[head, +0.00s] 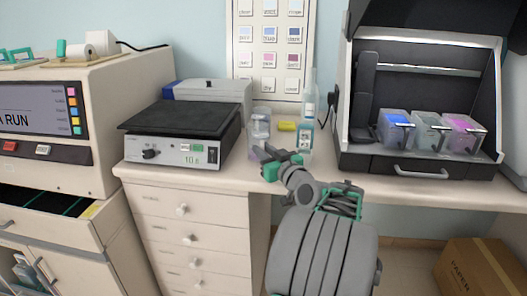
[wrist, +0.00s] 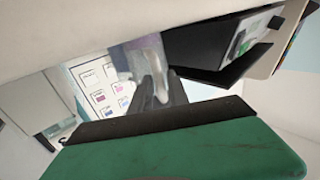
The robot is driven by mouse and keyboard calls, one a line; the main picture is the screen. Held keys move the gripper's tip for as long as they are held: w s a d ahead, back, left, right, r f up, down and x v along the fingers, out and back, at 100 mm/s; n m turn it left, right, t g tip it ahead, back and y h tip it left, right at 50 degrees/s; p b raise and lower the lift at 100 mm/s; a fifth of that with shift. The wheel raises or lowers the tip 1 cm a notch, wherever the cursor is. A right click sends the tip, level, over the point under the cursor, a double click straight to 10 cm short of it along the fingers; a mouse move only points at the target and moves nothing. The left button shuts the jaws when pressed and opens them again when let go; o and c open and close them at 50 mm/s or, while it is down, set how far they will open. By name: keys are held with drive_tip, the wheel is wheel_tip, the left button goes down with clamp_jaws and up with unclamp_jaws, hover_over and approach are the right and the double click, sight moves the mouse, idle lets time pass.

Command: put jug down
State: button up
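The jug (head: 260,127) is clear and pale, and looks upright at the bench edge, right of the hotplate. My gripper (head: 268,155) is in front of its lower part in the head view. In the wrist view, the two dark fingers (wrist: 155,92) are close together at the jug (wrist: 146,55) and look shut on it, probably on its handle. The fingers and arm hide part of the jug, and I cannot tell whether its base touches the bench top (head: 232,174).
The hotplate (head: 185,153) stands left of the jug. A clear bottle with a teal label (head: 306,137) and a yellow block (head: 287,126) are close on the right. A dark open cabinet (head: 390,163) holds blue, grey-green and pink containers. Bare bench lies between hotplate and jug.

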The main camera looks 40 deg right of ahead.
drive_tip(key=shift+o, duration=1.2)
drive_tip(key=shift+r, duration=0.2)
drive_tip(key=v, duration=1.2)
